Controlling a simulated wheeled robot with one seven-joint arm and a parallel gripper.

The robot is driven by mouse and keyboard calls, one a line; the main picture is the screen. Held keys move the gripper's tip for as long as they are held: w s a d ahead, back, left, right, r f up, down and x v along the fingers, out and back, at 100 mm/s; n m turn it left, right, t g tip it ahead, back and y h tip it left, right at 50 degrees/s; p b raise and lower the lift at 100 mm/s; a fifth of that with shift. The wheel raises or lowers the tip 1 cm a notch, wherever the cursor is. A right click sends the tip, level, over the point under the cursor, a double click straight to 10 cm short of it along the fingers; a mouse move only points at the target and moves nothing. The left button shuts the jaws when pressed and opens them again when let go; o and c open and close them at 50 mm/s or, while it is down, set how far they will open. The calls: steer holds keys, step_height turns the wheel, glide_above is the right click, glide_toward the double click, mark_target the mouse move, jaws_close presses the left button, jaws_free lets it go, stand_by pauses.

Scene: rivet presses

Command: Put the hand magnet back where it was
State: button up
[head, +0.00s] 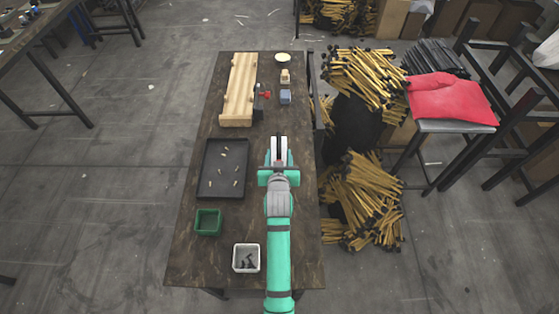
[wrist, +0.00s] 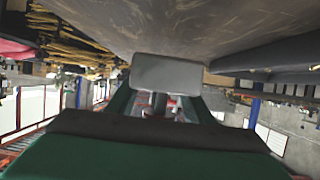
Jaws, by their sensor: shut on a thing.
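My gripper (head: 279,147) is over the right half of the table, to the right of the black tray, and points toward the table's far end. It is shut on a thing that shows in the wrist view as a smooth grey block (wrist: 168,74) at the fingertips. This looks like the hand magnet, but its full shape is hidden by my gripper. In the head view, the held thing is hard to make out between the fingers. The height of the gripper above the table is hard to tell.
The black tray (head: 204,184) holds several small brass pieces. A green bin (head: 208,233) and a white bin (head: 246,269) stand nearer. A wooden rack (head: 240,88), red-and-black tool (head: 264,95), blue-grey block (head: 285,97), small wooden block (head: 285,77) and bowl (head: 283,58) stand far.

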steer(key=shift+w+d+f, duration=0.1)
steer(key=shift+w+f, duration=0.15)
steer(key=shift+w, duration=0.05)
steer(key=shift+f, duration=1.6)
steer(key=shift+f, duration=0.15)
steer(key=o, duration=1.6)
steer(key=shift+f, duration=0.1)
steer(key=shift+o, duration=0.2)
steer(key=v, duration=1.2)
steer(key=shift+r, duration=0.2)
